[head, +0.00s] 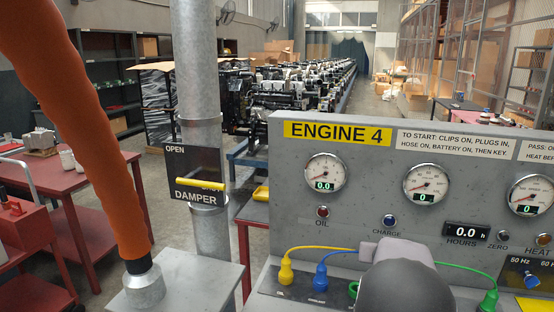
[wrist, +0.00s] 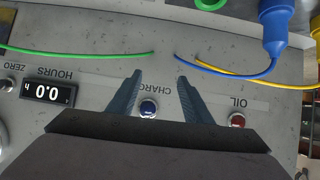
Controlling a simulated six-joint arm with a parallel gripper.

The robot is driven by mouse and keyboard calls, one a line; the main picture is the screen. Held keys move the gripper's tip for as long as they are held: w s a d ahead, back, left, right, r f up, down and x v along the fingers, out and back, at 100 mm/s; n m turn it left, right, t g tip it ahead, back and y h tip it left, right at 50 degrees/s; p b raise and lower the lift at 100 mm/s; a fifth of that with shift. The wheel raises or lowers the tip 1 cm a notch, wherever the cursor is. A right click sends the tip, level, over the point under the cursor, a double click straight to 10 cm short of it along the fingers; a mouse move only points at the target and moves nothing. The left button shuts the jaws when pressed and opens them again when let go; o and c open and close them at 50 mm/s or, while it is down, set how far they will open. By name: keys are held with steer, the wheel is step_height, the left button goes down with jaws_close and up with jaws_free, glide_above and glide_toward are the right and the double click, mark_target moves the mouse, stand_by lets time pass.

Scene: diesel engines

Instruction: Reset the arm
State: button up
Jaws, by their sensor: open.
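My gripper (wrist: 158,95) is open in the wrist view, its two fingers apart with nothing between them but panel face. The fingers point toward the grey engine panel (wrist: 90,120), over the CHARGE label and the blue charge lamp (wrist: 148,108). In the head view my arm covers the bottom middle of the panel (head: 290,225), and the fingertips are hidden there. The panel carries the ENGINE 4 sign (head: 337,134). I cannot tell how far the fingertips are from the panel.
A yellow plug (head: 286,272), a blue plug (head: 320,276) and a green plug (head: 489,299) with cables stand below the panel. The damper handle (head: 200,184) is on a metal pipe at the left, near a thick orange hose (head: 85,130). A red table (head: 75,180) stands further left.

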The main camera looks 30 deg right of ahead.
steer(key=w+a+n+g+y+p, duration=0.1)
steer(key=w+a+n+y+p, duration=0.15)
steer(key=a, duration=1.25)
steer(key=w+a+n+g+y+p, duration=0.1)
steer(key=a+n+y, duration=0.15)
steer(key=a, duration=1.15)
steer(key=s+a+f+n+g+y+b, duration=0.1)
steer(key=s+a+f+n+g+y, duration=0.1)
steer(key=s+a+f, duration=0.4)
steer(key=s+a+f+n+g+y+b, duration=0.1)
steer(key=s+a+f+n+g+b, duration=0.1)
steer(key=s+a+f, duration=0.5)
steer(key=s+a+g, duration=0.1)
steer(key=s+a, duration=0.2)
steer(key=s, duration=0.3)
steer(key=shift+a+f+g+y, duration=0.15)
steer(key=shift+f+g+y, duration=0.05)
steer(key=shift+g+y, duration=0.2)
